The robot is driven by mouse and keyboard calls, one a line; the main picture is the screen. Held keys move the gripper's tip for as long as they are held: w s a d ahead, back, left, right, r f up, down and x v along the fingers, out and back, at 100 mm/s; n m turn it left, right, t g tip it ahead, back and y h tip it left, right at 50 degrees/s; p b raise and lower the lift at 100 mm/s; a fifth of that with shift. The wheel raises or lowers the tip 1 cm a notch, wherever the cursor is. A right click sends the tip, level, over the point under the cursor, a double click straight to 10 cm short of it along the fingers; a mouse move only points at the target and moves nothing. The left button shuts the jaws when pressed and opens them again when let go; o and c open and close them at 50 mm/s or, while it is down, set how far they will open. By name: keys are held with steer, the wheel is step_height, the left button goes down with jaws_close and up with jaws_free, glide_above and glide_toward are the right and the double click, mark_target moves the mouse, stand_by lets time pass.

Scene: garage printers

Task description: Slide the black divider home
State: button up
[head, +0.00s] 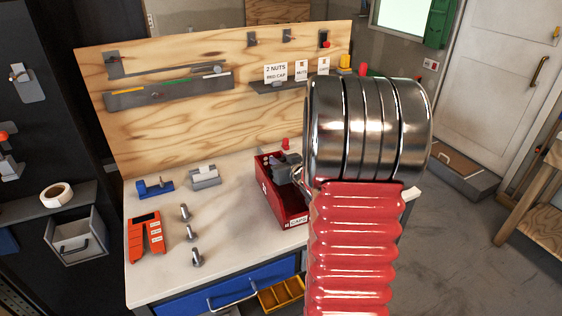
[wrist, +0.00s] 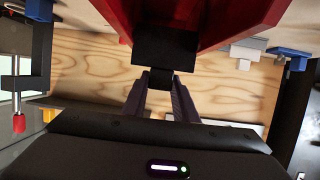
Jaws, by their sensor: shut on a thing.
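The red box (head: 292,210), with a white label on its front end, stands on the workbench, partly hidden behind my arm. It fills the top of the wrist view (wrist: 240,22). The black divider (wrist: 165,46) shows there as a dark plate at the box's open side, with a small tab between my fingers. My gripper (wrist: 160,78) is shut on this tab. In the head view my gripper (head: 288,168) is small and dark over the box. How deep the divider sits in the box is hidden.
An orange holder (head: 146,233), several upright bolts (head: 191,233), a blue fixture (head: 154,187) and a grey fixture (head: 204,177) stand left of the box. A plywood back panel (head: 190,115) rises behind. The worktop (head: 235,240) between bolts and box is clear.

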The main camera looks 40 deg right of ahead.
steer(key=shift+f, duration=3.2)
stand_by(1.0)
steer(key=o, duration=1.1)
steer(key=shift+s, duration=0.1)
steer(key=v, duration=1.3)
steer(key=shift+s+r, duration=0.15)
steer(key=shift+s, duration=0.15)
